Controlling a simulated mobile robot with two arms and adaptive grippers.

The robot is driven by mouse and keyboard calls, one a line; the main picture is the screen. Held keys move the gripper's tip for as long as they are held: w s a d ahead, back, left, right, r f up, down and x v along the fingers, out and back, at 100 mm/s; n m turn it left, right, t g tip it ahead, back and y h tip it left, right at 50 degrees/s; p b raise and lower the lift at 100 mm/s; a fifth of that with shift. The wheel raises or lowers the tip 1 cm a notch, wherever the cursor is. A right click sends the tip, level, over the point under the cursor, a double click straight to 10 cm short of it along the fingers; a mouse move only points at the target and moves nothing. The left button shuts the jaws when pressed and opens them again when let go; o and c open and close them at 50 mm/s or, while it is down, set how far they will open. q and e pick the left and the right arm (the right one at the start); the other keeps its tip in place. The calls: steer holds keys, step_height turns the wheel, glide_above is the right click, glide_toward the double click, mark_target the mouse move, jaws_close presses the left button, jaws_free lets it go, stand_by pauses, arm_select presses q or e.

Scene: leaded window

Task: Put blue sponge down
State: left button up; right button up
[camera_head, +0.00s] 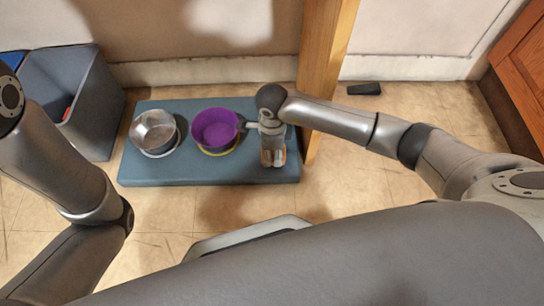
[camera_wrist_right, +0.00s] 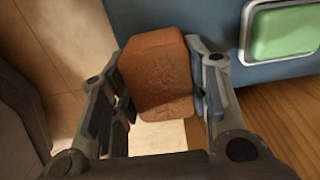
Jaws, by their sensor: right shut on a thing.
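In the right wrist view, my right gripper (camera_wrist_right: 157,95) is shut on an orange-brown block (camera_wrist_right: 158,75) with a rough, sponge-like face. The block sits between the two fingers. No blue sponge can be made out; the held block looks orange-brown, not blue. In the head view my right gripper (camera_head: 272,148) is over the right end of a blue-grey platform (camera_head: 200,176). Whether the block touches anything below is unclear. Only links of my left arm show at the left; its gripper is out of view.
A metal pot (camera_head: 155,130) and a purple bowl (camera_head: 214,127) stand on the platform. A wooden post (camera_head: 324,75) rises close to my right gripper. A grey bin (camera_head: 88,110) stands left. The wrist view shows a green pad (camera_wrist_right: 285,33) in a silver frame.

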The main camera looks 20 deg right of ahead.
mark_target(272, 156)
steer(key=f+b, duration=0.3)
steer(key=shift+w+f, duration=0.2)
steer(key=shift+f, duration=0.05)
steer(key=shift+r, duration=0.15)
steer(key=o, duration=1)
